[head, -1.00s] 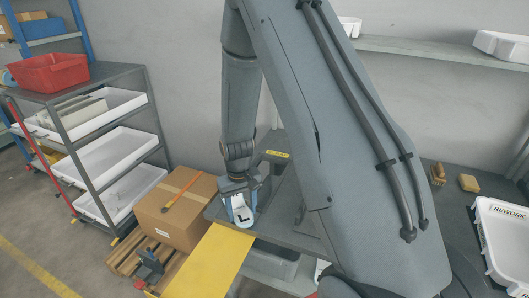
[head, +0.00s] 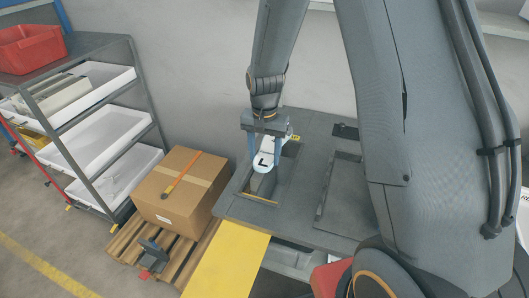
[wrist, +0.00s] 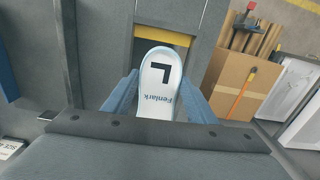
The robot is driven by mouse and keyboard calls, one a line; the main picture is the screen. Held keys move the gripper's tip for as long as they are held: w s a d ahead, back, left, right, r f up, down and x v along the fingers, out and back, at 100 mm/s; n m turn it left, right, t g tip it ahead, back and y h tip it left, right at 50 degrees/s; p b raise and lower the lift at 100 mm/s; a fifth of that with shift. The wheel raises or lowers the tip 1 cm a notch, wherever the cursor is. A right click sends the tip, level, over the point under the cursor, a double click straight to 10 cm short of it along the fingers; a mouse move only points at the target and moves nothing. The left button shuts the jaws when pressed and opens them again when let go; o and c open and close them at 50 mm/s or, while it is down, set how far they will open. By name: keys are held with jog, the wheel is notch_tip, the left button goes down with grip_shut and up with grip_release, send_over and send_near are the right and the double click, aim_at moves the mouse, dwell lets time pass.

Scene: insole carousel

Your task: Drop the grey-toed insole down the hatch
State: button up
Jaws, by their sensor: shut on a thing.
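The insole (head: 263,163) is white with a pale blue edge and a black L. The wrist view also shows it (wrist: 160,80), with "Fenlark" printed beside the L. Its rounded heel end points away from my wrist; its toe is mostly hidden by my gripper, so I cannot confirm the grey. My gripper (head: 266,154) is shut on the insole, one blue finger on each side. It holds the insole above the hatch (head: 262,200), a rectangular opening with a yellow strip in the dark bench top. In the wrist view the hatch's yellow strip (wrist: 163,36) lies beyond the heel.
A yellow panel (head: 228,262) slopes from the bench's front edge. A cardboard box (head: 180,200) on a pallet stands left of the bench, with an orange-handled tool on top. A rack of white trays (head: 105,135) stands further left. A second recess (head: 342,200) lies right of the hatch.

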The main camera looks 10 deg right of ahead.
jog(key=shift+a, duration=0.1)
jog(key=shift+f+b, duration=3)
jog(key=shift+f, duration=0.9)
jog(key=o, duration=1.1)
jog(key=shift+o, duration=0.2)
jog(key=shift+r, duration=0.15)
jog(key=shift+r+b, duration=0.75)
jog(key=shift+r, duration=3.05)
jog(key=shift+s, duration=0.1)
